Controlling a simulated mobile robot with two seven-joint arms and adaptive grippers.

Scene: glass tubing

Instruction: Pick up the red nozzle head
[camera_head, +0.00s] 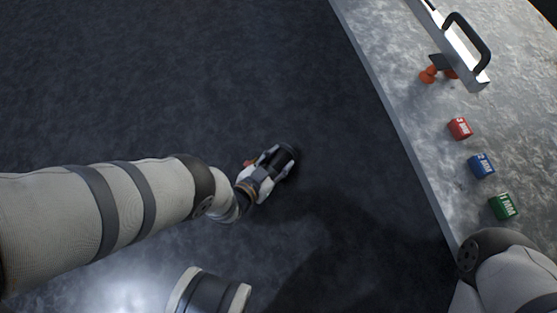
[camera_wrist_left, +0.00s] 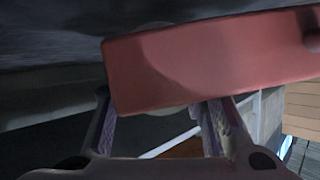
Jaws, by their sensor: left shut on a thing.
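A small red block (camera_head: 460,129) marked "3 MM" stands on the grey table at right in the head view. My left gripper (camera_head: 274,166) is over the dark floor, left of the table and well apart from that block. In the left wrist view a large red piece (camera_wrist_left: 215,60) lies across the two fingers (camera_wrist_left: 162,118), with a rounded knob at its right end. The gripper is shut on this red piece. A bit of red also shows beside the gripper in the head view. The fingertips' contact is partly hidden. I cannot tell whether this piece is the nozzle head.
A blue block (camera_head: 481,166) marked "2 MM" and a green block (camera_head: 503,207) marked "1 MM" stand on the table (camera_head: 385,45). A metal tool with a black handle (camera_head: 470,40) and orange-red knobs (camera_head: 428,75) are at its far end. My right arm covers the near corner.

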